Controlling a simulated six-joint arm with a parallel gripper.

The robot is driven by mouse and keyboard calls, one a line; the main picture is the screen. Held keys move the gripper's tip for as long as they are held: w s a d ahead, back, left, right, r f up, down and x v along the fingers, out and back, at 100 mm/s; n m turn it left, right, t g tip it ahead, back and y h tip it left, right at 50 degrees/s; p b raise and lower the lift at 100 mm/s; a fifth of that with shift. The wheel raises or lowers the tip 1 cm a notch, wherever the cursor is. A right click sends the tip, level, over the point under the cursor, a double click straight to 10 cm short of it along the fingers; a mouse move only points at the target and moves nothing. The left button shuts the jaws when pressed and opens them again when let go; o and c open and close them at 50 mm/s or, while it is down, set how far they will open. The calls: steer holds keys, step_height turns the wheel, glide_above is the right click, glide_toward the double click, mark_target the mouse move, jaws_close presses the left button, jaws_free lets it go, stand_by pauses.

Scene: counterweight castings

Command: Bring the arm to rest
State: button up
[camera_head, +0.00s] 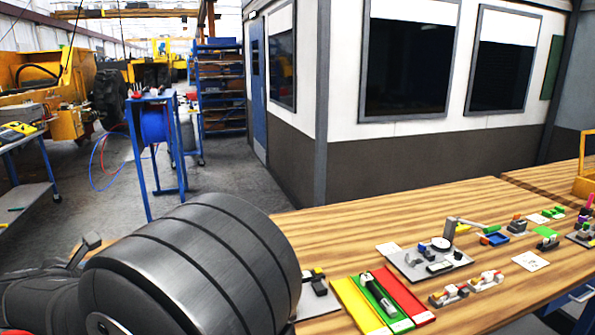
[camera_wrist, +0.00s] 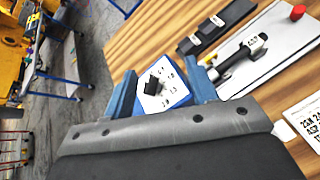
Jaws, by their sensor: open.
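My gripper (camera_wrist: 162,92) shows in the wrist view with its two blue fingers apart. A small blue box (camera_wrist: 180,99) with a white dial face and a black knob (camera_wrist: 153,85) appears in the gap between them. I cannot tell how far below the fingers it lies; the fingers do not close on it. In the head view a large dark ribbed part of my arm fills the lower left, and my gripper does not show there.
The wooden table (camera_head: 330,232) holds yellow, green and red strips (camera_head: 400,299), a grey fixture plate (camera_head: 446,268) and several small parts. In the wrist view a pale plate (camera_wrist: 262,60) with dark parts lies right of my fingers. Open floor (camera_head: 225,185) lies beyond the table.

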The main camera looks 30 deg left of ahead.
steer(key=shift+s+a+f+n+y, duration=0.15)
steer(key=shift+s+f+n+y, duration=0.2)
steer(key=shift+n, duration=0.3)
steer(key=shift+s+a+n+y, duration=0.1)
steer(key=shift+s+n+y, duration=0.05)
steer(key=shift+s+n, duration=0.4)
steer(key=shift+w, duration=0.1)
steer(key=o, duration=1)
steer(key=shift+o, duration=0.2)
steer(key=w+d+f+m+g+h, duration=0.1)
steer(key=w+d+m+g+h, duration=0.35)
steer(key=w+m, duration=0.3)
steer(key=w+d+m+g+h, duration=0.4)
steer(key=w+m+g, duration=0.25)
steer(key=w, duration=0.25)
steer(key=shift+t+y, duration=0.25)
steer(key=shift+t, duration=0.25)
step_height(320, 180, down, 10)
steer(key=shift+d+r, duration=0.1)
steer(key=shift+d, duration=0.05)
